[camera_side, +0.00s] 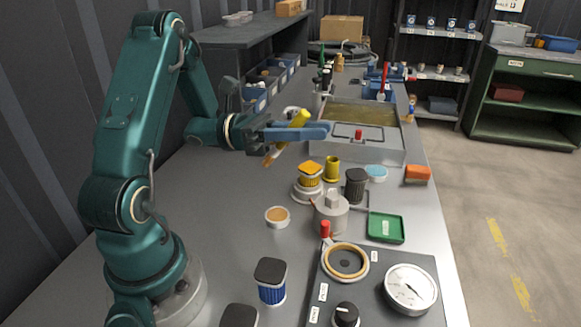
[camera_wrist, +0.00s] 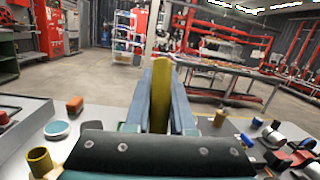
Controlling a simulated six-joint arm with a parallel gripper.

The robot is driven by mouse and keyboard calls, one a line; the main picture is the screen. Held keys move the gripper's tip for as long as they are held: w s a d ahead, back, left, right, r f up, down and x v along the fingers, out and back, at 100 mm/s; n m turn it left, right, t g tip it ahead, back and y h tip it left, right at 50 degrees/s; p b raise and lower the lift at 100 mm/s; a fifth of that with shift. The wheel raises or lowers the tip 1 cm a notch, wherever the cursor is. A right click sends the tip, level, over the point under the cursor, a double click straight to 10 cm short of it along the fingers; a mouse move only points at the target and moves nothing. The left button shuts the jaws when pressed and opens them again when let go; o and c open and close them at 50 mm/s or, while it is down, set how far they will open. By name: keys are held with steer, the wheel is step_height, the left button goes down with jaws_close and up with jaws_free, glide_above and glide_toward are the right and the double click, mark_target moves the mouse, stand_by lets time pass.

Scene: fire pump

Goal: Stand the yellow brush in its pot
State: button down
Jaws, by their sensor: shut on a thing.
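The yellow brush (camera_side: 299,118) is held between the fingers of my gripper (camera_side: 322,130) above the bench. In the side view it is tilted, with its yellow handle end up and its tan bristle end down to the left. In the wrist view the handle (camera_wrist: 161,95) stands between the two fingers (camera_wrist: 162,85), and the bristles are hidden. A small open yellow pot (camera_side: 332,168) stands upright on the bench, below my gripper and a little to its right in the side view. It also shows at the lower left of the wrist view (camera_wrist: 40,162).
A yellow-topped jar (camera_side: 310,172) and a dark ribbed cylinder (camera_side: 356,186) stand close beside the pot. A pale blue dish (camera_side: 376,173), an orange block (camera_side: 417,175) and a green tray (camera_side: 386,228) lie to the right. The bench's left side is largely bare.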

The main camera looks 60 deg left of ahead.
steer(key=w+a+r+n+t+y, duration=0.2)
steer(key=w+a+n+t+y, duration=0.15)
steer(key=w+a, duration=0.45)
steer(key=w+a+r+n+t+y, duration=0.25)
steer(key=w+a+y, duration=0.35)
steer(key=a, duration=0.4)
steer(key=w+d+f, duration=0.8)
steer(key=f, duration=0.4)
steer(key=shift+w+d+h, duration=0.25)
steer(key=shift+d+h, duration=0.1)
steer(key=shift+d, duration=0.05)
steer(key=shift+f, duration=0.1)
steer(key=shift+f, duration=0.35)
steer(key=shift+f, duration=0.15)
